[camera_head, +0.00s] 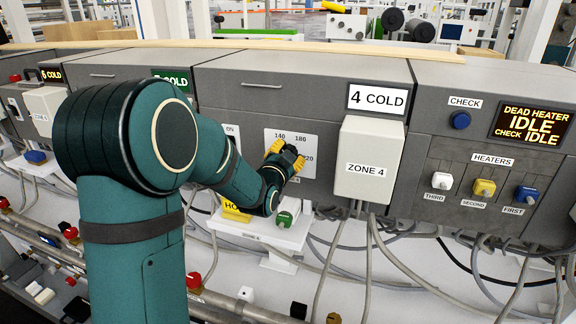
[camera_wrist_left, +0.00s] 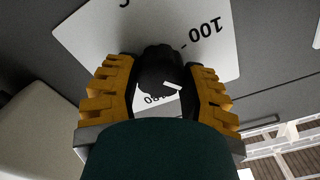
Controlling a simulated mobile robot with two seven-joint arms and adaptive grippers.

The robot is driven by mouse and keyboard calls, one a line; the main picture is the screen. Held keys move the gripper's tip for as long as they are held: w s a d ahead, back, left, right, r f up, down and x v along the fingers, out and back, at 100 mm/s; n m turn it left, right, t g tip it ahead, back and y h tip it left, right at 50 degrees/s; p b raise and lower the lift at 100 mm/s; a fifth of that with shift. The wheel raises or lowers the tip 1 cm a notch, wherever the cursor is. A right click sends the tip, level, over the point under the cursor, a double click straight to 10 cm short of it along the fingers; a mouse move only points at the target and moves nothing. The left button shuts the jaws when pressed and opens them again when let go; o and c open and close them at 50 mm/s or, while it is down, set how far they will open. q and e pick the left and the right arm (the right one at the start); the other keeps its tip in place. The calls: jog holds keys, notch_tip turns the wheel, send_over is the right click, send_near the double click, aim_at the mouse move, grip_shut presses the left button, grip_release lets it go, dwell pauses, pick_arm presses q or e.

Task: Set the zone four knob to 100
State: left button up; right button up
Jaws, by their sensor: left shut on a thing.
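The zone four knob is a black dial knob (camera_wrist_left: 158,68) on a white dial plate (camera_wrist_left: 85,30). My left gripper (camera_wrist_left: 160,75), with yellow ribbed fingers, is shut around the knob, one finger on each side. The knob's white pointer mark slants towards the lower right in the left wrist view. The 100 mark (camera_wrist_left: 203,32) appears upside down at the upper right, away from the pointer mark. In the head view, my left gripper (camera_head: 286,157) covers the knob and part of the dial plate (camera_head: 308,143), where 140 and 180 show. My right gripper is out of view.
The ZONE 4 box (camera_head: 369,160) juts out right of the dial, under the display reading 4 COLD (camera_head: 377,98). A white shelf (camera_head: 290,236) with a green-and-white switch (camera_head: 287,212) lies below my gripper. Cables hang beneath the box.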

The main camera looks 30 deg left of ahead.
pick_arm(q)
jog(key=n+b, duration=0.2)
jog(key=b, duration=0.1)
jog(key=n+b, duration=0.3)
jog(key=shift+a+n, duration=0.2)
jog(key=shift+n, duration=0.1)
jog(key=n+b, duration=0.2)
jog(key=shift+r+n, duration=0.1)
jog(key=shift+n, duration=1.1)
jog(key=shift+r+n, duration=0.1)
jog(key=shift+n, duration=1.4)
jog(key=o, duration=1.2)
jog(key=shift+f, duration=0.2)
